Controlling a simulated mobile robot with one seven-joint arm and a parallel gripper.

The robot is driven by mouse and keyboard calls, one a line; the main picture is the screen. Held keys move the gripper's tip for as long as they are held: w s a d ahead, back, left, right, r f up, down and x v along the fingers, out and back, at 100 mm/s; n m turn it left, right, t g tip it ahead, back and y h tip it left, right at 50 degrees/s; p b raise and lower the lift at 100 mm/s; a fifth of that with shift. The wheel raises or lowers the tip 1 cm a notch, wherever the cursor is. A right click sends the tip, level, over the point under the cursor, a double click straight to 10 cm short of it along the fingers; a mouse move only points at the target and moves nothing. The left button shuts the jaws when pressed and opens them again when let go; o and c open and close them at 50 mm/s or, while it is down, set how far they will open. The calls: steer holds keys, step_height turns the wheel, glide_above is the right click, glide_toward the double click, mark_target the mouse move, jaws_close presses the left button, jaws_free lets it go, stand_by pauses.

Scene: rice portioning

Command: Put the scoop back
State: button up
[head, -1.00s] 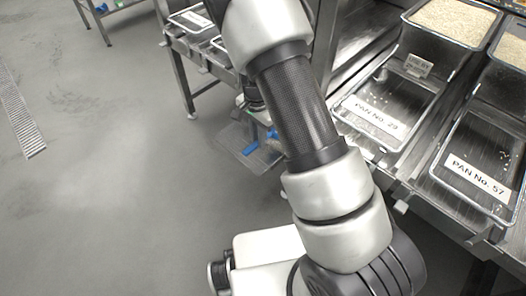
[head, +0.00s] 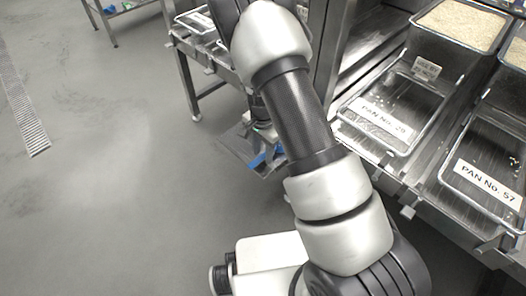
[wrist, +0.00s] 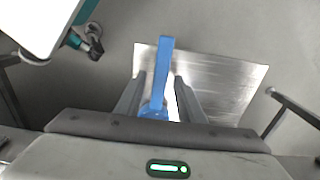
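The blue scoop (wrist: 166,62) shows in the wrist view as a long narrow handle between the two fingers of my gripper (wrist: 160,76). Its handle reaches out past the fingertips, and its lower part lies close to the palm. In the head view, blue parts of the scoop (head: 258,161) show below my wrist; my arm covers much of the rest. A shiny flat metal surface (wrist: 222,88) lies beyond the fingers; I cannot tell whether the scoop touches it.
At right in the head view stand pan 29 (head: 350,115) and pan 57 (head: 448,180), with scattered grains. Behind them is a rice-filled container (head: 462,24). A metal table (head: 186,78) stands at the back. The floor at left is open, with a drain grate (head: 22,112).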

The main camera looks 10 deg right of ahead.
step_height(320, 180, up, 12)
steer(key=p, duration=0.3)
step_height(320, 180, up, 13)
steer(key=n+t+y, duration=0.1)
steer(key=n+y, duration=0.1)
steer(key=n, duration=0.1)
glide_above(263, 156)
steer(key=s, duration=0.3)
steer(key=s+d+r+n+t+h, duration=0.1)
steer(key=s+r+n, duration=0.3)
steer(key=s+r, duration=0.4)
steer(key=s+d+r+n+t, duration=0.3)
steer(key=s+r, duration=0.5)
steer(key=s, duration=0.3)
steer(key=shift+s+d+r+n+h, duration=0.15)
steer(key=shift+d+r+n+h, duration=0.2)
steer(key=shift+d+n+h, duration=0.1)
steer(key=shift+c, duration=0.5)
steer(key=shift+d, duration=0.1)
